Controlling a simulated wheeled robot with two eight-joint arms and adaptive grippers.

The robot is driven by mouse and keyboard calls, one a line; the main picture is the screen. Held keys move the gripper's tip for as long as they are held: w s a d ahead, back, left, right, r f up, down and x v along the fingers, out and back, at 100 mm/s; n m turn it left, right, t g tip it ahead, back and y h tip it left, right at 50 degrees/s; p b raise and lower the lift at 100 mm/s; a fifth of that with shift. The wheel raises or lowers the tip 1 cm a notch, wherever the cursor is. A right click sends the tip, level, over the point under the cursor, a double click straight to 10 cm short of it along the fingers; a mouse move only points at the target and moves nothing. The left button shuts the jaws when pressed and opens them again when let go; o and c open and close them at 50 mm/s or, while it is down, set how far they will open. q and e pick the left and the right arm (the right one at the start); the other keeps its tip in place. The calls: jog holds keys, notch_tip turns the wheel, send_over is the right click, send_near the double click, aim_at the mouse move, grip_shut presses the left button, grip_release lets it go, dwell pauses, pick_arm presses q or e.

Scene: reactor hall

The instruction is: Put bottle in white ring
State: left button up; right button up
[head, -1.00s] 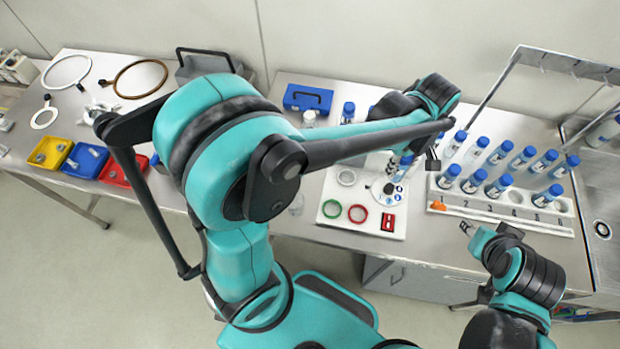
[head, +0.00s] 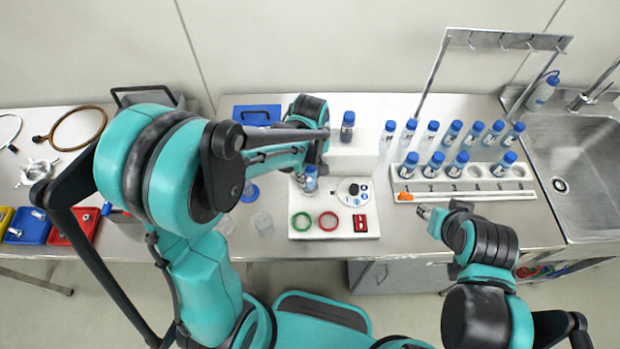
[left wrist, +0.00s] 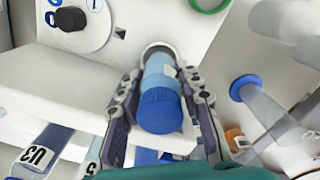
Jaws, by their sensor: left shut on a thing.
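My left gripper (head: 318,165) is shut on a blue-capped bottle (head: 310,182), which stands about upright over the back left of the white board (head: 350,232). In the left wrist view the bottle (left wrist: 159,95) is between both fingers, cap toward the camera. The white ring (left wrist: 152,46) shows as a rim around the bottle's far end; I cannot tell whether the base is fully down. In the head view the bottle and gripper hide most of the ring. My right gripper (head: 424,212) hangs empty in front of the numbered rack; its opening is too small to judge.
The board also carries a green ring (head: 301,221), a red ring (head: 328,221) and a round dial plate (head: 353,191). A white block with another bottle (head: 347,127) stands behind. The numbered rack (head: 465,184) with several bottles is to the right, beside a sink (head: 580,165).

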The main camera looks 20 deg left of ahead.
pick_arm(q)
notch_tip(320, 180, down, 2)
jog(key=shift+w+f, duration=0.1)
jog(key=shift+f, duration=0.05)
jog(key=shift+f+b, duration=0.2)
jog(key=shift+b, duration=0.2)
jog(key=o, duration=1.2)
jog(key=shift+c, duration=0.2)
jog(key=shift+r, duration=0.15)
